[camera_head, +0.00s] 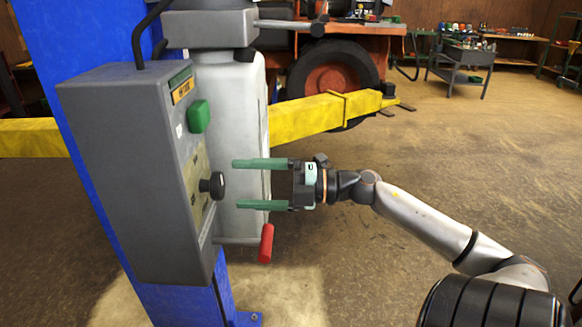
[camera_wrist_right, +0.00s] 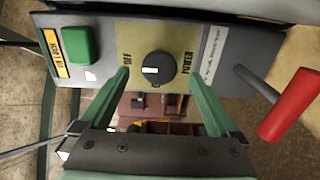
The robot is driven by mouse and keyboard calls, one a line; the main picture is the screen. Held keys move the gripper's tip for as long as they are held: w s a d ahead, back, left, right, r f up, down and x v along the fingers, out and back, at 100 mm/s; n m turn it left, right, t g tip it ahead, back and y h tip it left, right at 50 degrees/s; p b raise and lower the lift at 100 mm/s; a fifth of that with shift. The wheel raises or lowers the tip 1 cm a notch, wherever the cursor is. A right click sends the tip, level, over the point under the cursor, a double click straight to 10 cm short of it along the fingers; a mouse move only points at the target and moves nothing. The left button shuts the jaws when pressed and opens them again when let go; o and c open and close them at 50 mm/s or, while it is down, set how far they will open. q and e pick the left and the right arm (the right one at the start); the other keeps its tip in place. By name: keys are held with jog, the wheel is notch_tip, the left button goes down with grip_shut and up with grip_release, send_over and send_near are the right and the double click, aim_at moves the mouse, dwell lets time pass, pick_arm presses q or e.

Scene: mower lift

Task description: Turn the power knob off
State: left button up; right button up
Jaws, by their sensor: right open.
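The black power knob (camera_head: 212,186) sticks out from the face of the grey control box (camera_head: 125,170). In the right wrist view, the knob (camera_wrist_right: 158,69) sits on a yellowish plate between the words OFF on the left and POWER on the right. A white mark shows on the left half of its face. My right gripper (camera_head: 237,184) is open with green fingers pointing at the knob, one above and one below its level, a little short of it. In the wrist view, the fingertips (camera_wrist_right: 158,76) lie to either side of the knob, with nothing between them. My left gripper is out of view.
A green button (camera_head: 198,116) is above the knob on the box. A red-handled lever (camera_head: 266,243) sticks out below my right gripper. The blue post (camera_head: 60,40) and yellow lift arm (camera_head: 310,115) stand behind. The floor at right is open.

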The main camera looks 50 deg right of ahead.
jog(key=b+v, duration=0.1)
jog(key=v, duration=0.8)
dwell(0.4)
